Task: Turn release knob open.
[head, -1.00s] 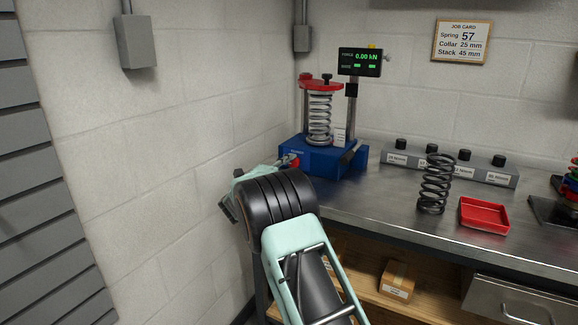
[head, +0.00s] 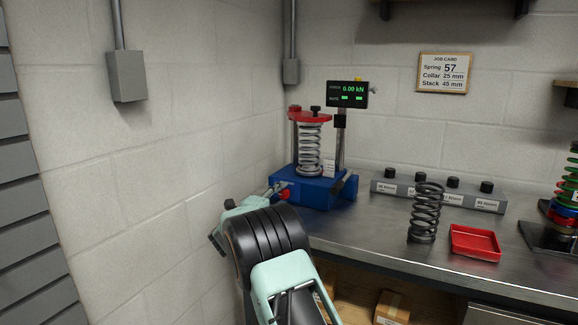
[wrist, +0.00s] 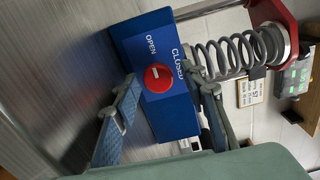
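The red round release knob (wrist: 157,78) sits on the front of the blue dyno base (wrist: 185,118), with OPEN and CLOSED lettered beside it. A short pale mark shows on its face; I cannot tell exactly where it points. In the head view the knob (head: 285,194) is at the base's left end. My gripper (wrist: 160,76) is open, with one finger on each side of the knob; I cannot tell whether they touch it. In the head view my gripper (head: 273,190) reaches the knob from the left.
A pale spring (head: 309,150) stands in the dyno under a red plate (head: 310,115). The display (head: 348,94) shows 0.00 kN. A dark spring (head: 425,213), a red tray (head: 475,243) and a grey block with black knobs (head: 440,193) stand to the right on the metal bench.

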